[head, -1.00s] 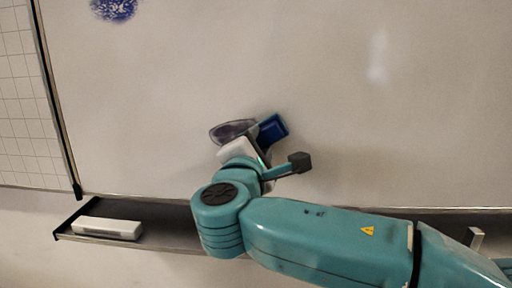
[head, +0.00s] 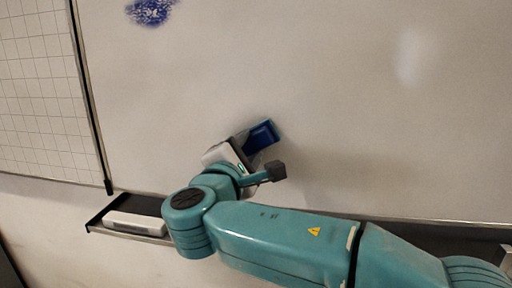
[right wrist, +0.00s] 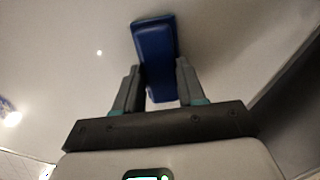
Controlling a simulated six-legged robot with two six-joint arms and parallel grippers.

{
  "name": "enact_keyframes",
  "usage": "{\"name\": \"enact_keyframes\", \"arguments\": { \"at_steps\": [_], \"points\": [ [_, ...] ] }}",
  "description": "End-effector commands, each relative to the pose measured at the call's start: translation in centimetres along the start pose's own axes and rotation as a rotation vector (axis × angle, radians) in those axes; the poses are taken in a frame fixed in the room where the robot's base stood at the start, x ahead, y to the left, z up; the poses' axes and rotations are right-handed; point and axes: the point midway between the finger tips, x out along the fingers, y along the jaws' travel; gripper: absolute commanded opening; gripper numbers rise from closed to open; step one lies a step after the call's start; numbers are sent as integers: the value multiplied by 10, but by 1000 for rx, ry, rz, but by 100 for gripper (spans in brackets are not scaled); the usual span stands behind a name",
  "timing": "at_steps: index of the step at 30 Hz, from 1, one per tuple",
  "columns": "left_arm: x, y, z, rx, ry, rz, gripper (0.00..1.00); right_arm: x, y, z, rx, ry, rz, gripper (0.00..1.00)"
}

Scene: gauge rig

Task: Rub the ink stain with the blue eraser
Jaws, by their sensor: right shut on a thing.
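The ink stain (head: 150,10) is a dark blue scribbled patch high on the whiteboard, at the upper left of the head view. My right gripper (head: 250,146) is shut on the blue eraser (head: 262,136), low on the board and below and right of that stain. In the right wrist view the blue eraser (right wrist: 155,55) stands between the two fingers of my right gripper (right wrist: 158,85). I cannot tell whether the eraser touches the board. My left gripper is not in view.
The whiteboard (head: 330,90) is wide and clear above my right arm. A ledge (head: 95,222) runs below it, with a white block (head: 136,223) at its left end. A gridded panel (head: 40,100) adjoins the board's left edge.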

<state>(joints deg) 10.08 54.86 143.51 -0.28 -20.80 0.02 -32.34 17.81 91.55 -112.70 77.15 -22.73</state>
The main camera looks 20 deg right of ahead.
Motion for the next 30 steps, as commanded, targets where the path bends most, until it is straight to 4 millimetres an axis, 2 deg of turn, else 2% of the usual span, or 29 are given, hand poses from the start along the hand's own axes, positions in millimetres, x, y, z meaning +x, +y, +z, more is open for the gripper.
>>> {"name": "enact_keyframes", "arguments": {
  "at_steps": [10,16,23,30],
  "points": [
    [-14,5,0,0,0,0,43,-1,17,-22,0,0,1,6],
    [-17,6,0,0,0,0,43,-1,21,-32,1,0,1,6],
    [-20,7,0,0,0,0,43,-2,26,-26,1,-1,1,6],
    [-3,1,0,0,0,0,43,-1,12,-10,3,-2,0,6]
  ]
}}
